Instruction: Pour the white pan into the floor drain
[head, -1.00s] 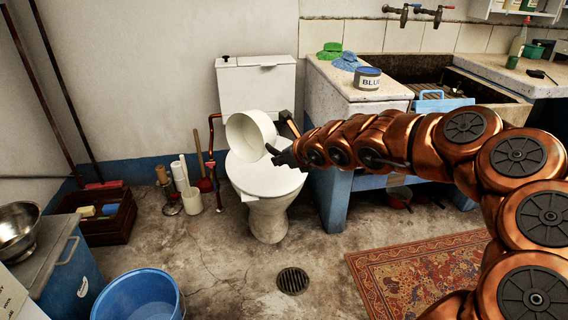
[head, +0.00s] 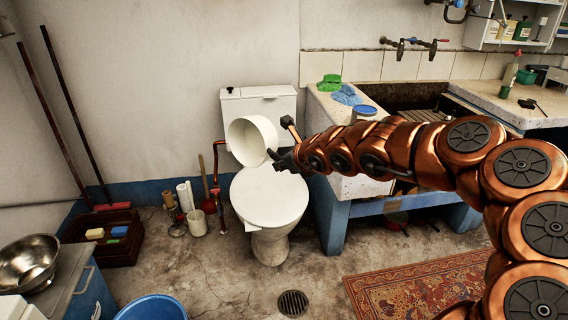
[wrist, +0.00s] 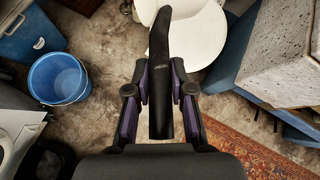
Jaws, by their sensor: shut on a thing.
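The white pan (head: 246,142) hangs in the air in front of the wall, just above the toilet in the head view. It is tilted, its open mouth turned toward the camera, and no contents can be made out inside. My gripper (head: 284,159) is shut on its dark handle, to the right of the pan. In the wrist view the black handle (wrist: 160,60) runs between the fingers of my gripper (wrist: 160,93). The floor drain (head: 293,303) is a round dark grate in the floor, in front of the toilet and well below the pan.
The toilet (head: 270,197) stands behind the drain with its lid down. A blue bucket (head: 152,308) is left of the drain and a patterned rug (head: 405,292) right of it. The stone washtrough (head: 345,108) is at the right. The floor around the drain is clear.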

